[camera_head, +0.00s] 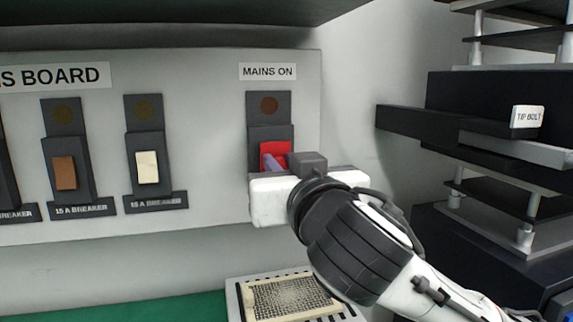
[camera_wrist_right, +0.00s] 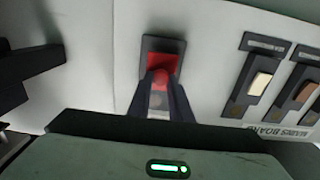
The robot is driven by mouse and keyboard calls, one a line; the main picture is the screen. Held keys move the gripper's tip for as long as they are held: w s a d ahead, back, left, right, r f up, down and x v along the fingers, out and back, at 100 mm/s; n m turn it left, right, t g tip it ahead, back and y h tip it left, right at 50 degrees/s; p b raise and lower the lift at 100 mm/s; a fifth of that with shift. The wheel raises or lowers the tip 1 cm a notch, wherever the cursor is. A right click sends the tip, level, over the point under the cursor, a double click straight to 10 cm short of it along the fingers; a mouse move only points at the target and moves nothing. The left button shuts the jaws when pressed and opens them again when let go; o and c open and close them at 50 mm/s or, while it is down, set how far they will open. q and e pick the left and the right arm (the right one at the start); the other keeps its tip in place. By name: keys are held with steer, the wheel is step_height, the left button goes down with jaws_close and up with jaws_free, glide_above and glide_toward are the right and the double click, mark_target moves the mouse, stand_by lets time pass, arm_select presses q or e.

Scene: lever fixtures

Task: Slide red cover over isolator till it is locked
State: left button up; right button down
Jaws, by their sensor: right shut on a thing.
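The isolator (camera_head: 269,108) is a dark upright plate under the "MAINS ON" label, on the grey board's right side. It also shows in the wrist view (camera_wrist_right: 151,43), where the board appears upside down. The red cover (camera_head: 268,149) is at the lower part of this plate, and shows in the wrist view (camera_wrist_right: 160,62) as a red recess with a rounded red piece. My right gripper (camera_wrist_right: 160,84) is shut on that red piece, its dark fingers on either side. In the head view its body hides the isolator's lower end. My left gripper is not in view.
Breakers with a brown switch (camera_head: 65,173) and a cream switch (camera_head: 147,167) stand to the left on the board. A black shelf rack (camera_head: 470,130) stands to the right. A mesh-topped tray (camera_head: 290,298) lies below my right gripper.

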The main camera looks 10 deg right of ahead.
steer(key=c, duration=1.6)
jaws_free()
steer(key=shift+a, duration=0.25)
steer(key=shift+d, duration=0.1)
steer(key=s+b, duration=0.2)
steer(key=s, duration=0.8)
steer(key=shift+s+d, duration=0.15)
steer(key=shift+s, duration=0.05)
